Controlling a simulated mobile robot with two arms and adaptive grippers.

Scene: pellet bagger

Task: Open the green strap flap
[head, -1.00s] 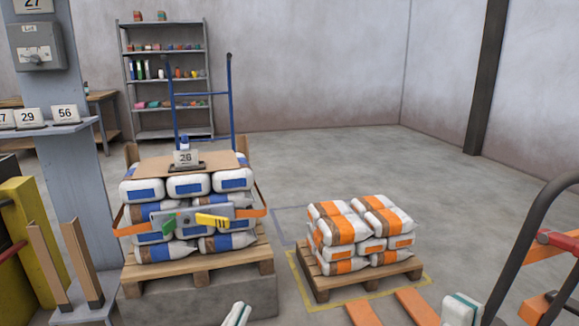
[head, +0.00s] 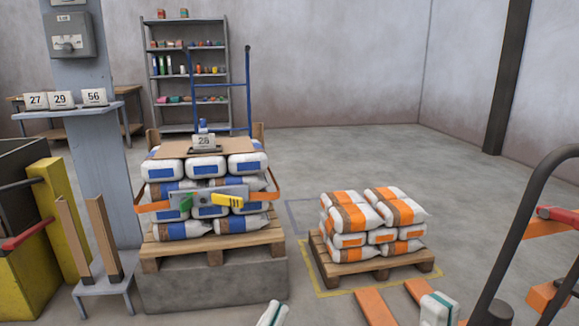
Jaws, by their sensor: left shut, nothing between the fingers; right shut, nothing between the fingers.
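The green strap flap (head: 186,203) is on a grey plate (head: 206,200) at the front of the blue-marked sack stack. A yellow flap (head: 227,201) is beside it on the right. An orange strap (head: 151,206) runs around the stack from both ends of the plate. My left gripper (head: 272,314) shows only as a pale tip at the bottom edge, shut and well below and in front of the stack. My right gripper (head: 439,308) is shut at the bottom right, in front of the orange-marked sacks. Neither gripper touches the flap.
The stack stands on a wooden pallet (head: 215,240) over a concrete block (head: 212,283). A second pallet (head: 373,262) carries orange-marked sacks (head: 372,218). Orange forks (head: 374,307) and a dark handle frame (head: 530,225) are at right. A stand with wooden posts (head: 103,238) is at left.

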